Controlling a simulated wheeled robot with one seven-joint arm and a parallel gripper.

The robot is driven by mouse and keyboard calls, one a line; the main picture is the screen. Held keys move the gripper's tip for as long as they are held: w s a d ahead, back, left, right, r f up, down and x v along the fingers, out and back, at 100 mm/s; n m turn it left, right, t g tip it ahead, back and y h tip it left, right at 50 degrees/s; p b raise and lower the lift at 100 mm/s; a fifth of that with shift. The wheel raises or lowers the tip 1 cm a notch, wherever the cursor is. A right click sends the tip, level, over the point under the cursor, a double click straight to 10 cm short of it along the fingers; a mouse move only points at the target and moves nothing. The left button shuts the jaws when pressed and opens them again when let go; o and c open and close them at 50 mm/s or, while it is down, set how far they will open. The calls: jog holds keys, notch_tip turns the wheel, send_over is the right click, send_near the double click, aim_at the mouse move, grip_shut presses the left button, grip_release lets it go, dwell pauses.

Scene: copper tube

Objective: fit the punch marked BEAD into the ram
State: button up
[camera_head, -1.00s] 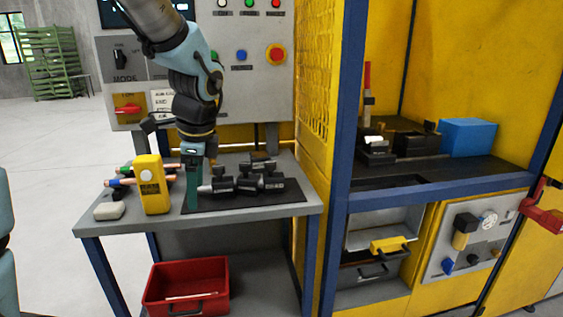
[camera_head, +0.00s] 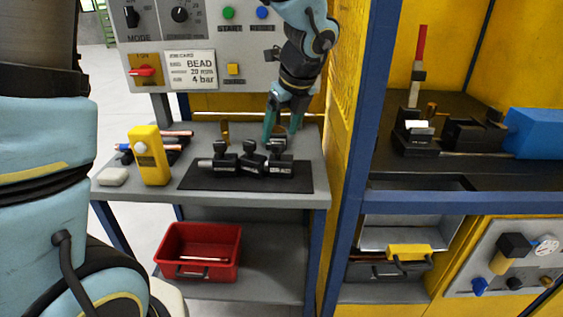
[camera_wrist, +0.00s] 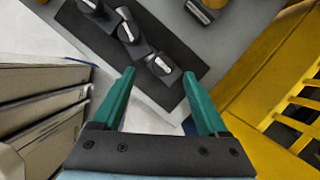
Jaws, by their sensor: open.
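Several black punches lie on the dark mat (camera_head: 200,183) on the grey bench, including a left one (camera_head: 225,161), a middle one (camera_head: 252,160) and a right one (camera_head: 280,164). Their pale labels are too small to read, so I cannot tell which is marked BEAD. My gripper (camera_head: 282,127) is open and empty, pointing down near the right rear of the punches. In the wrist view my gripper (camera_wrist: 158,76) has its green fingers apart, with one punch (camera_wrist: 162,68) showing between and beyond the tips. Black tooling (camera_head: 472,134) sits in the yellow machine; I cannot make out the ram.
A job card (camera_head: 190,69) reads BEAD. A blue post (camera_head: 350,150) separates bench and machine. A red bin (camera_head: 199,250) stands below.

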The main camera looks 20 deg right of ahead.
aim_at(278, 143)
jog(key=shift+p+x, duration=0.55)
jog(key=shift+x, duration=2.2)
jog(key=shift+d, duration=0.25)
jog(key=shift+c, duration=0.2)
grip_shut()
